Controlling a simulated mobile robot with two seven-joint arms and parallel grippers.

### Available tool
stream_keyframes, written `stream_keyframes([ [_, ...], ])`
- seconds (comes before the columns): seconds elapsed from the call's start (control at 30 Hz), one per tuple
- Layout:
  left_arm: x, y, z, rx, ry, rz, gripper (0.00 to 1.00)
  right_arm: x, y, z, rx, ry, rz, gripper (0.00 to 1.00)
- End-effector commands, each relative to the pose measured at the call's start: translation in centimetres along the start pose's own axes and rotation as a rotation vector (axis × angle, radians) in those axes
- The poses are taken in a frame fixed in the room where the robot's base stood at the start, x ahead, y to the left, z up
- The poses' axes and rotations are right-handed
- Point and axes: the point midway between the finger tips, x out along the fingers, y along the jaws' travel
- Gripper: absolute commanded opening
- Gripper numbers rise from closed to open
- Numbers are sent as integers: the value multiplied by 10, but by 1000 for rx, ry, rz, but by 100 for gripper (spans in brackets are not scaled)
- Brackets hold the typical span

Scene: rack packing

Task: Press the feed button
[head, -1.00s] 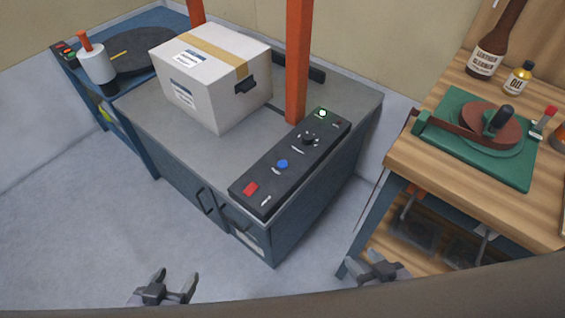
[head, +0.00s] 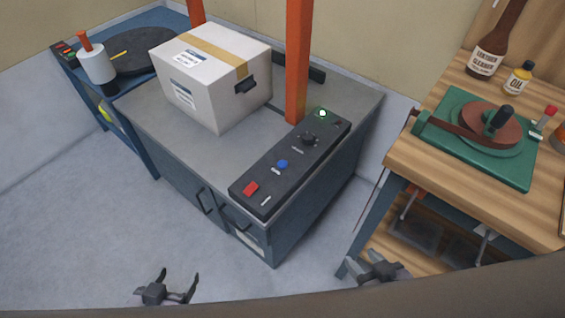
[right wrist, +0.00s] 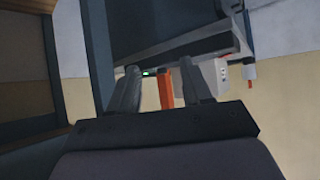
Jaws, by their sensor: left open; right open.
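The control panel (head: 262,190) is a dark strip along the right side of the grey machine top. It carries a red button (head: 250,188), a blue button (head: 283,164), a black knob (head: 309,139) and a lit green button or lamp (head: 322,113). I cannot read which one is labelled feed. My left gripper (head: 182,284) is open and empty at the bottom, in front of the machine. My right gripper (head: 378,265) is open and empty, low between machine and workbench. It also shows in the right wrist view (right wrist: 160,88), with the green light beyond it.
A taped white box (head: 205,85) sits on the machine top, next to the orange posts (head: 297,62). A wooden workbench (head: 420,160) with a green tool base and bottles stands at right. A blue stand (head: 130,120) is at far left. Floor at front left is clear.

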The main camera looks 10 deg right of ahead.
Motion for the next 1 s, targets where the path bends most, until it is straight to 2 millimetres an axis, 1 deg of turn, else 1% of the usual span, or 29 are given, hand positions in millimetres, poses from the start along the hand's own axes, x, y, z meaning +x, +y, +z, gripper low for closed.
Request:
stream_keyframes([
  [0.3, 0, 0, 0, 0, 0, 0, 68, 0, 0, 0, 0, 0, 0, 49],
  [0.37, 0, 0, 0, 0, 0, 0, 68, 0, 0, 0, 0, 0, 0, 30],
  [0.4, 0, 0, 0, 0, 0, 0, 68, 0, 0, 0, 0, 0, 0, 16],
  [0.43, 0, 0, 0, 0, 0, 0, 68, 0, 0, 0, 0, 0, 0, 7],
  [0.47, 0, 0, 0, 0, 0, 0, 68, 0, 0, 0, 0, 0, 0, 0],
  [1.0, 0, 0, 0, 0, 1, 0, 68, 0, 0, 0, 0, 0, 0, 0],
])
